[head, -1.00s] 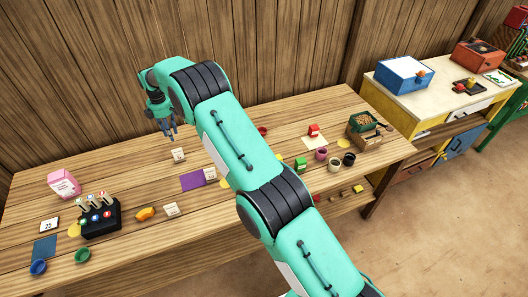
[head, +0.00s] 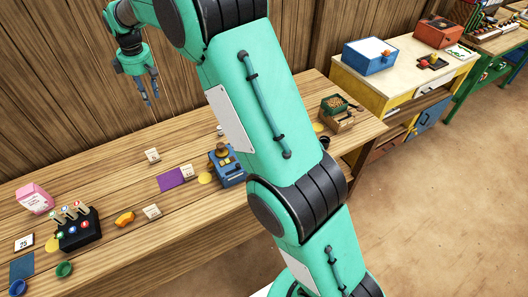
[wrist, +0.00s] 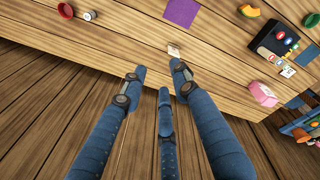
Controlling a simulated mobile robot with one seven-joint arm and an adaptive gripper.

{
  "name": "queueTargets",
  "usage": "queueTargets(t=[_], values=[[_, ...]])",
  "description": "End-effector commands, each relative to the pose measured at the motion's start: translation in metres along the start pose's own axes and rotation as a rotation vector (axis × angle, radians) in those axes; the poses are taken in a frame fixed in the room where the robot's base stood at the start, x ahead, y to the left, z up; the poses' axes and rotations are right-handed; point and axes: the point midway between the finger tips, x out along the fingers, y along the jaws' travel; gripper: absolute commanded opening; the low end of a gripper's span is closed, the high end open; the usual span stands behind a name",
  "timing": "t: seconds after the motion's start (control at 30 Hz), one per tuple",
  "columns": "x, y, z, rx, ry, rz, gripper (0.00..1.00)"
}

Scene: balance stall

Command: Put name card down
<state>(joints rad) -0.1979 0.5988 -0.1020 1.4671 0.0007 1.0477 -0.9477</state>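My gripper (head: 149,92) is raised in front of the wooden back wall, above the rear of the table. In the wrist view my gripper (wrist: 158,80) has its fingers spread, with nothing between them. A small pale card (head: 152,155) stands on the table near its back edge, below and apart from the fingers. It also shows in the wrist view, as the pale card (wrist: 174,50) just beyond the fingertips. Two similar cards stand farther forward, one card (head: 187,171) by the purple mat (head: 170,180) and one card (head: 152,211) near an orange piece. Their writing is too small to read.
A black rack (head: 78,232), a pink carton (head: 35,198) and a card reading 25 (head: 24,242) are at the left. A blue device (head: 226,168) stands beside my arm. My arm hides part of the table's right side. Bare wood surrounds the rear card.

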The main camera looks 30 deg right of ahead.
Motion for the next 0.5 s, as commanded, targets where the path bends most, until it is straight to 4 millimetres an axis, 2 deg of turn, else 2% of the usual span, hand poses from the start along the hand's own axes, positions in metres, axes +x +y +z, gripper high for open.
queueTargets(t=[0.03, 0.1, 0.5], values=[[-0.017, -0.005, 0.009, 0.026, 0.006, 0.010, 0.30], [-0.035, -0.012, 0.021, 0.063, 0.012, 0.019, 0.30], [-0.124, -0.067, 0.091, 0.269, 0.053, 0.072, 0.30]])
